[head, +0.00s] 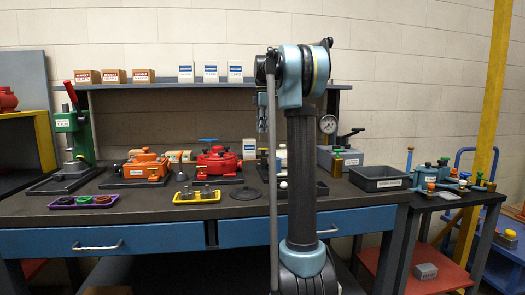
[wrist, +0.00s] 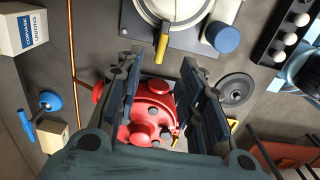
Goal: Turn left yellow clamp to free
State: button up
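My gripper (wrist: 160,68) is open and empty in the wrist view, its two dark fingers standing apart above a red motor (wrist: 150,112). The red motor also shows in the head view (head: 217,159), on a dark plate on the bench. A yellow clamp (wrist: 162,48) stands at the edge of a grey plate beyond the fingertips. I cannot tell which one is the left clamp, or whether a clamp is turned. My arm hides part of the bench in the head view.
An orange motor (head: 146,165) stands left of the red one. A yellow tray (head: 197,195) and purple tray (head: 84,202) lie in front. A black disc (head: 246,194) lies nearby. A dark bin (head: 378,178) is to the right. A blue-handled part (wrist: 47,102) is left of my gripper.

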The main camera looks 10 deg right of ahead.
aim_at(264, 152)
notch_tip(264, 152, down, 10)
jog(key=shift+r, duration=0.1)
dwell(0.4)
grip_shut()
